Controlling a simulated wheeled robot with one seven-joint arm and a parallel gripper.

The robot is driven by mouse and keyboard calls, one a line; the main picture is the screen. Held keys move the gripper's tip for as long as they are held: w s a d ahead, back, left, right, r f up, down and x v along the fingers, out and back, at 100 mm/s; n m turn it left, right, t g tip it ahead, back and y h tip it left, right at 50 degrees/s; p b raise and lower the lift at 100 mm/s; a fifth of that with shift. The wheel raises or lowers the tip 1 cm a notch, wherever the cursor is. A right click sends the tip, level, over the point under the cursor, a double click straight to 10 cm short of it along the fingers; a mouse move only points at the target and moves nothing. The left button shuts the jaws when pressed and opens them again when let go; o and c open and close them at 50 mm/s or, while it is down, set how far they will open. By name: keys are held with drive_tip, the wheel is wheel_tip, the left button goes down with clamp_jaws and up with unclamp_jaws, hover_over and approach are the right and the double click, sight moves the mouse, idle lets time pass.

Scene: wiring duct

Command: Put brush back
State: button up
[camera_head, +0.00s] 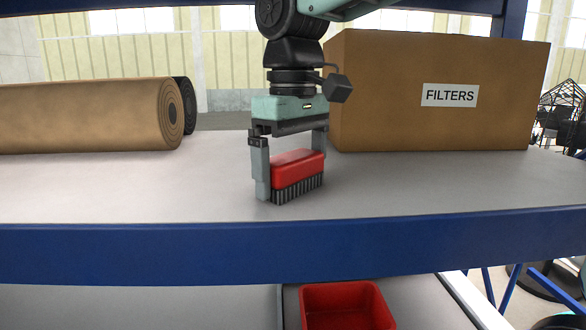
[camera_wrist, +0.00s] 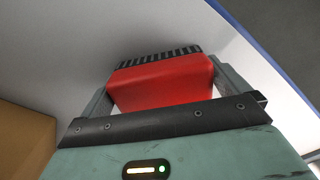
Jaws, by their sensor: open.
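A red brush (camera_head: 298,170) with dark bristles stands bristles down on the grey upper shelf (camera_head: 120,190). My gripper (camera_head: 292,178) is over it from above, with its two fingers around the brush, one at each end. The jaws are open; the far finger is partly hidden behind the brush. In the wrist view the red brush body (camera_wrist: 162,82) lies between the fingers, its bristles at the top edge.
A cardboard box labelled FILTERS (camera_head: 430,90) stands to the right of my gripper. A brown roll (camera_head: 90,115) lies to the left. A blue beam (camera_head: 280,252) runs along the shelf front. A red bin (camera_head: 345,305) is below.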

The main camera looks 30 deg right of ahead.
sight(293, 156)
wheel_tip(293, 156, up, 7)
drive_tip(key=shift+r+p, duration=0.2)
drive_tip(key=shift+p, duration=0.1)
idle(0.6)
